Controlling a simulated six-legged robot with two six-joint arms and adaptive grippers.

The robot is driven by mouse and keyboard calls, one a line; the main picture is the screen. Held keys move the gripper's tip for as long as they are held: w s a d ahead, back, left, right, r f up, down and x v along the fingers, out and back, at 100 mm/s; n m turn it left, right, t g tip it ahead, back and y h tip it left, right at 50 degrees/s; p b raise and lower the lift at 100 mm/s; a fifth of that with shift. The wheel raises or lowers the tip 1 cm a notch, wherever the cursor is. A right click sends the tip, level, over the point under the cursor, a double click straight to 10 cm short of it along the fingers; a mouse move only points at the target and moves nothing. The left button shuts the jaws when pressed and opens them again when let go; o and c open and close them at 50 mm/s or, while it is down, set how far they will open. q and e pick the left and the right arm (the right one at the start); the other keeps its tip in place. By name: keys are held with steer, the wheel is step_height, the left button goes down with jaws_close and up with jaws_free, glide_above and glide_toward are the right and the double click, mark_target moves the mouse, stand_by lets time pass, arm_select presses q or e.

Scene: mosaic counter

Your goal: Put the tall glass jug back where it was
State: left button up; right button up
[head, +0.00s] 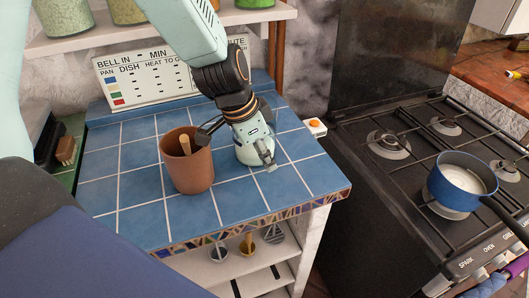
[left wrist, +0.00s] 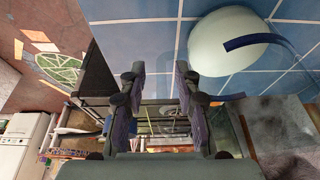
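I cannot make out the tall glass jug clearly in either view. In the left wrist view, faint see-through outlines show beyond and between the fingers, too unclear to name. My left gripper (head: 267,160) is low over the blue tiled counter (head: 122,190), right of a terracotta pot (head: 187,168). In the left wrist view its two dark fingers (left wrist: 160,92) stand apart, with no solid thing seen held between them. A pale rounded object (left wrist: 222,45) with a dark blue curved strip lies beyond the right finger. My right gripper is not in view.
The terracotta pot holds a wooden utensil. A shelf (head: 150,35) with filled jars and a white chart (head: 140,77) are at the back. A stove (head: 400,150) with a blue saucepan (head: 458,184) stands right. The front left of the counter is clear.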

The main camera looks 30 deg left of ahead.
arm_select(q)
steer(key=shift+r, duration=0.1)
steer(key=shift+r, duration=0.2)
steer(key=p+v, duration=0.6)
steer(key=v, duration=0.5)
steer(key=shift+s+a+r+p, duration=0.15)
steer(key=shift+s+r+p, duration=0.05)
steer(key=shift+r+p, duration=0.15)
steer(key=shift+w, duration=0.15)
stand_by(0.4)
